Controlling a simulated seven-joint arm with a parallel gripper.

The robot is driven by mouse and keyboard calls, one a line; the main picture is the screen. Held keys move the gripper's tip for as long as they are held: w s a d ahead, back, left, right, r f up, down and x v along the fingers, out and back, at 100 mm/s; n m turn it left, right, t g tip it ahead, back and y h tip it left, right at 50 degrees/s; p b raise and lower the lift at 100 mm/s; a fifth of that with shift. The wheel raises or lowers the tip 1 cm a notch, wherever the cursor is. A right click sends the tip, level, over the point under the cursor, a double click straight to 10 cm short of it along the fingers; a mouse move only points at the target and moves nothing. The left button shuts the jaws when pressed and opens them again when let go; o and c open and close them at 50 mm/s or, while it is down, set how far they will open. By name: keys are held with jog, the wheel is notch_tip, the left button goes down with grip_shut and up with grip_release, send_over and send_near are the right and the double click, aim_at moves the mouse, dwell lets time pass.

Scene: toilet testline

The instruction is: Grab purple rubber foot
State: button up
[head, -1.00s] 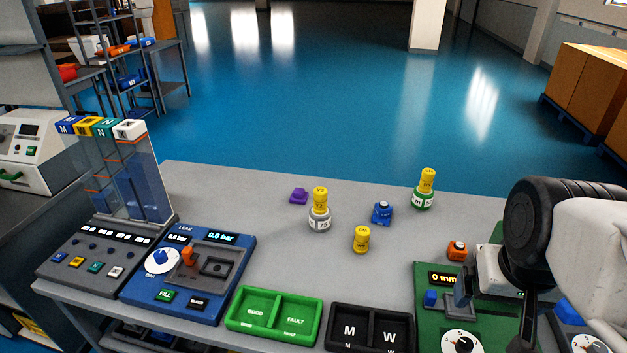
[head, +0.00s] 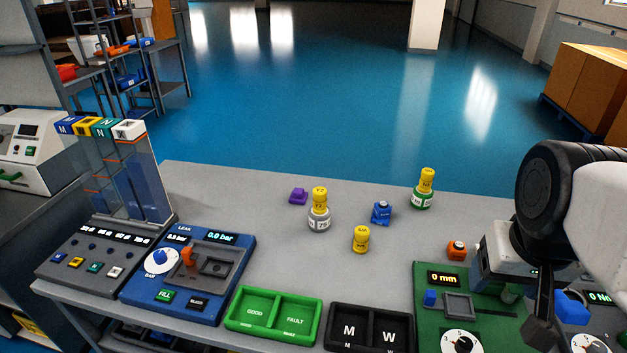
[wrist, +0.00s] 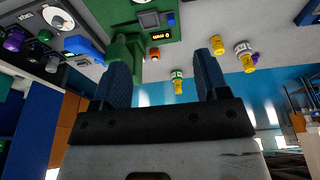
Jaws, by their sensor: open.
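A small purple block-like piece (head: 298,197), the likely rubber foot, lies on the grey table towards its far left edge. It stands apart, left of a yellow-topped bottle with a grey ring (head: 319,210). My gripper (wrist: 160,58) is open and empty in the wrist view, with its two blue pads apart. It is over the right side of the table, far from the purple piece. In the head view my arm largely hides it. A purple item (wrist: 14,40) shows at the left of the wrist view; I cannot tell what it is.
A yellow piece (head: 361,240), a blue piece (head: 381,213), a green-ringed bottle (head: 423,190) and an orange piece (head: 457,251) stand on the table. A blue leak tester (head: 190,275), green tray (head: 274,316), black tray (head: 371,329) and green fixture (head: 432,318) line the front.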

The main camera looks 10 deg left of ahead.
jog(key=w+a+r+m+g+y, duration=0.1)
jog(key=w+a+r+m+y, duration=0.3)
jog(key=w, duration=0.6)
jog(key=w+a+r+m+y, duration=0.1)
jog(key=w+a+m, duration=0.1)
jog(key=w+a, duration=0.65)
jog(key=w+a+r+m+g+y, duration=0.1)
jog(key=w+a+r+m+y, duration=0.15)
jog(key=w, duration=0.85)
jog(key=w+a+f+m+y, duration=0.25)
jog(key=w+a, duration=0.35)
jog(key=w, duration=0.3)
jog(key=w+a+f+m+y, duration=0.2)
jog(key=w+a+m, duration=0.2)
jog(key=w+a, duration=0.45)
jog(key=w+a+f+m+y, duration=0.25)
jog(key=w+a, duration=0.25)
jog(key=w, duration=0.6)
send_near(298, 195)
jog(key=shift+w+a+r+g+h, duration=0.15)
jog(key=shift+w+r+h, duration=0.1)
jog(key=shift+w, duration=0.35)
jog(key=shift+w+a+r+g+h, duration=0.15)
jog(key=shift+w+r+h, duration=0.05)
jog(key=shift+w, duration=0.4)
jog(key=shift+x, duration=1.3)
